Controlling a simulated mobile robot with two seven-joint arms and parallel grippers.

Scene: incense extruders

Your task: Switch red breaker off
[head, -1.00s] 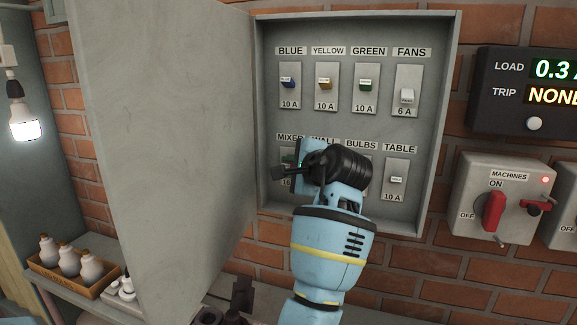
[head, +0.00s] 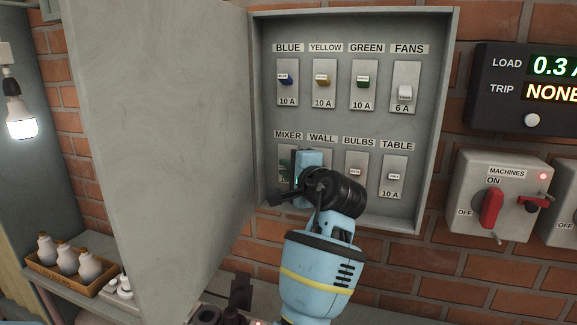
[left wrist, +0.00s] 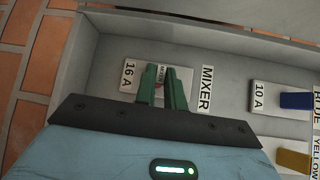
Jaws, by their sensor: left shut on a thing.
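The grey breaker panel (head: 348,130) stands open on the brick wall with two rows of labelled breakers. My left gripper (head: 286,164) is at the lower-left breaker, labelled MIXER, and largely covers it. In the left wrist view its two green fingers (left wrist: 162,78) are closed around the small lever of the MIXER breaker (left wrist: 130,80), marked 16 A. The lever's exact position is hidden. My right gripper is not in view.
The panel's large grey door (head: 155,140) stands open at the left. The WALL breaker is partly hidden by my gripper; the BULBS breaker (head: 355,172) is close to its right. A MACHINES switch box (head: 470,205) and load display (head: 520,90) are farther right.

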